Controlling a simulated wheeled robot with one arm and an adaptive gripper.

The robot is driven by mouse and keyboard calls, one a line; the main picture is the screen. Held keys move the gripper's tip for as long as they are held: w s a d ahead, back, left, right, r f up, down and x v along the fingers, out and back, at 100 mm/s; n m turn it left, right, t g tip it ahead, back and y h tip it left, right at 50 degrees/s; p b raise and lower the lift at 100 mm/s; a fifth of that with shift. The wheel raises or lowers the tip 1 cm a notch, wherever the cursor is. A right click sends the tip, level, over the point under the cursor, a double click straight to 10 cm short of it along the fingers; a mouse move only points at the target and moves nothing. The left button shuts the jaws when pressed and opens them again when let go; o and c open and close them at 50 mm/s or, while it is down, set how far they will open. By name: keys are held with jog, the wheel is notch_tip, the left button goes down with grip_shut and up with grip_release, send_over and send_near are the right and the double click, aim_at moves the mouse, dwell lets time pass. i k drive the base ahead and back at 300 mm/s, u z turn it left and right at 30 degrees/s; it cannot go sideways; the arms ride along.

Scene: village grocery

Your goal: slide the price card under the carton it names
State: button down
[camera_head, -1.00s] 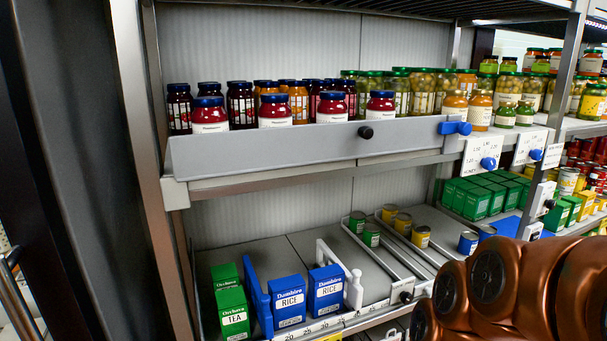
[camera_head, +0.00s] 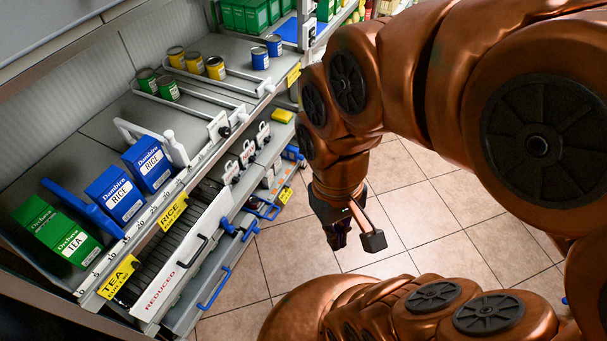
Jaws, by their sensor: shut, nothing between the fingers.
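On the shelf at left stand two blue cartons labelled RICE, one (camera_head: 116,194) in front of a blue divider and one (camera_head: 149,164) farther right. Green cartons labelled TEA (camera_head: 62,234) stand at the left end. A yellow price card reading RICE (camera_head: 173,212) is on the shelf's front edge below the rice cartons. A yellow price card reading TEA (camera_head: 119,277) is on the edge farther left, nearer the tea. My gripper (camera_head: 338,240) hangs over the tiled floor, right of the shelf and apart from both cards. It is shut and empty.
A blue divider (camera_head: 84,210) stands between tea and rice. A white pusher divider (camera_head: 165,143) stands right of the rice. The floor (camera_head: 430,190) around my gripper is clear.

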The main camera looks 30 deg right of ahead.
aim_at(285, 195)
jog(key=u, duration=1.95)
jog(key=k, duration=1.15)
jog(key=z, duration=1.75)
jog(key=i, duration=0.5)
jog(key=u, duration=0.1)
